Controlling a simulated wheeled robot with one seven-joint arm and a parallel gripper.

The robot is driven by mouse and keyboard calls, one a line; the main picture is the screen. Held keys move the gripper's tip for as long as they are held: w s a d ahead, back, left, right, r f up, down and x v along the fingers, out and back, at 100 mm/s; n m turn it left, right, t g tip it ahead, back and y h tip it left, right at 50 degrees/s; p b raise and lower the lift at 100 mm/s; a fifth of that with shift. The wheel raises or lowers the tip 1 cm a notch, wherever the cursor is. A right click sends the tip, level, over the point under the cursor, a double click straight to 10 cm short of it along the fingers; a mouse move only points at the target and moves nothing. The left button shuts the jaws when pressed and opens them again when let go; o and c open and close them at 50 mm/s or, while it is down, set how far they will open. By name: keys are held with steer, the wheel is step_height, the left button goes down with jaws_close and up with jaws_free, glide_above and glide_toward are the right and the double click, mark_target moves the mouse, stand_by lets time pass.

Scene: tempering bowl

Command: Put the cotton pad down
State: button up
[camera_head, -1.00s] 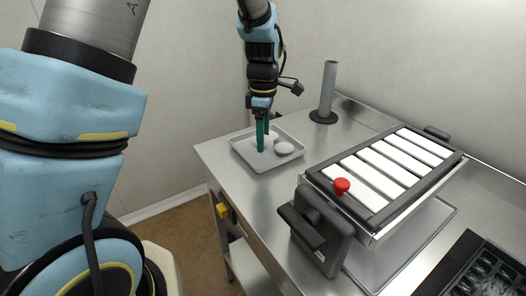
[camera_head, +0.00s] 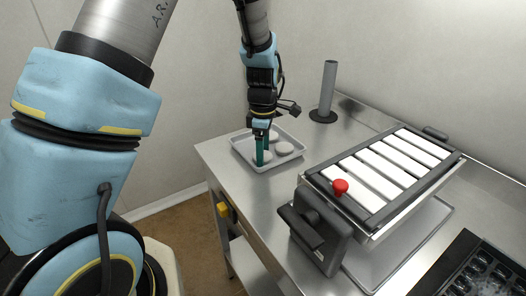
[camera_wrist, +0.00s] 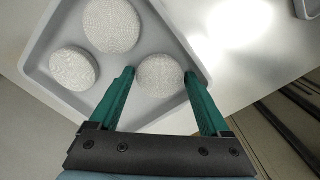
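A round white cotton pad (camera_wrist: 160,77) sits between the two green fingertips of my gripper (camera_wrist: 160,74) in the wrist view. In the head view, my gripper (camera_head: 262,161) points straight down at the near left part of the grey tray (camera_head: 241,152), and the pad there is partly behind the fingers. The pad is low over the tray floor; whether it touches the floor is hard to tell.
Two more round pads (camera_wrist: 110,25) (camera_wrist: 72,68) lie in the tray. A grey upright post (camera_head: 328,90) stands behind on the steel table. A slatted machine with a red knob (camera_head: 340,186) is at the right. Bare table lies between them.

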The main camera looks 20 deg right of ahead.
step_height(320, 180, up, 12)
steer(key=b, duration=0.2)
steer(key=s+a+f+m, duration=0.1)
steer(key=a+m, duration=0.5)
steer(key=a, duration=0.9)
steer(key=s+a+f+m+t, duration=0.1)
steer(key=a+m, duration=0.5)
steer(key=a, duration=0.9)
steer(key=shift+s+f+t, duration=0.3)
steer(key=shift+s+f, duration=0.2)
steer(key=shift+s, duration=0.5)
steer(key=shift+c, duration=0.2)
